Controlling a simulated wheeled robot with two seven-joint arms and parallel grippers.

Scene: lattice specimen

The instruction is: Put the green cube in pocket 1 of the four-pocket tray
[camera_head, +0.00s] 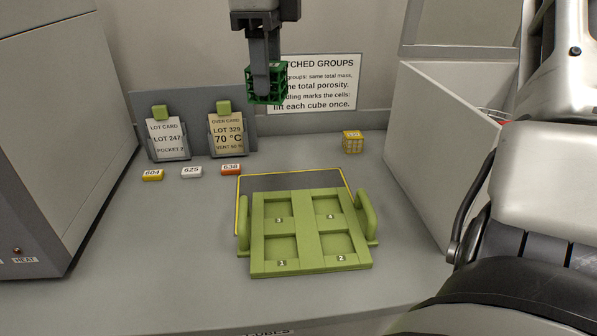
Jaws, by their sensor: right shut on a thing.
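The green cube (279,88), an open lattice, is held up in the air by my right gripper (262,80). The gripper is shut on it and points down, high above the counter and behind the tray. The gripper's finger hides part of the cube. The green four-pocket tray (311,267) lies on the counter with a handle on each side. Pocket 1 (282,248) is at its front left and looks empty. The other pockets also look empty. My left gripper is not in view.
A yellow lattice cube (352,142) sits at the back right. A grey cabinet (60,130) stands left. The counter left of the tray is clear.

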